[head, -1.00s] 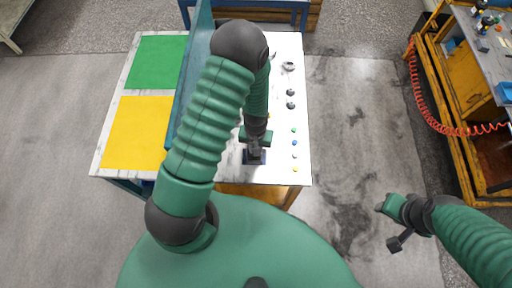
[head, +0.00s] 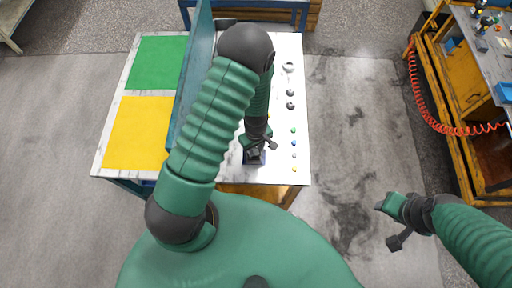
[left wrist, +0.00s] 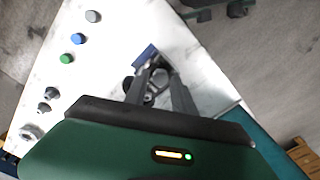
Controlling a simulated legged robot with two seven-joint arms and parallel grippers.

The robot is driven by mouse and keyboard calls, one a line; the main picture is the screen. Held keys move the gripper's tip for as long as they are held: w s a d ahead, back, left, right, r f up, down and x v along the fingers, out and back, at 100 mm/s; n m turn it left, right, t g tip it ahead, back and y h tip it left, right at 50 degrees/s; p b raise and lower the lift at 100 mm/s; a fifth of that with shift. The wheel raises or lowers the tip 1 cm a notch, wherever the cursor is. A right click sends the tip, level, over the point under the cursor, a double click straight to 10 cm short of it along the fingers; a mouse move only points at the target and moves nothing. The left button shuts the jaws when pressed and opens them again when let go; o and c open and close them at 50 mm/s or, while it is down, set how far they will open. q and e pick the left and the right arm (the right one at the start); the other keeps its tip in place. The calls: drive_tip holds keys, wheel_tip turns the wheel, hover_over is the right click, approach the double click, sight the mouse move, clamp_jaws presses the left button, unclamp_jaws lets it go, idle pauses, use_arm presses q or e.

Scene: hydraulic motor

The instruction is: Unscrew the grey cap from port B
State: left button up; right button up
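My left gripper (head: 255,152) points down at the dark blue hydraulic motor (head: 254,159) near the front edge of the white table. In the left wrist view my left gripper (left wrist: 158,76) has its two fingers on either side of dark round motor parts (left wrist: 159,98), with the blue motor edge (left wrist: 146,54) just beyond the tips. I cannot make out the grey cap on port B or whether the fingers touch it. My right gripper (head: 398,240) hangs over the floor to the right, away from the table; its fingers are too small to judge.
A row of small coloured caps, including a green one (head: 293,130) and a blue one (head: 294,142), lies right of the motor. Dark round parts (head: 290,105) lie farther back. A teal upright panel (head: 192,75) separates green and yellow mats (head: 139,131) on the left.

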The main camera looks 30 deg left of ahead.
use_arm(q)
drive_tip(key=shift+m, duration=1.1)
drive_tip(key=m, duration=0.6)
clamp_jaws()
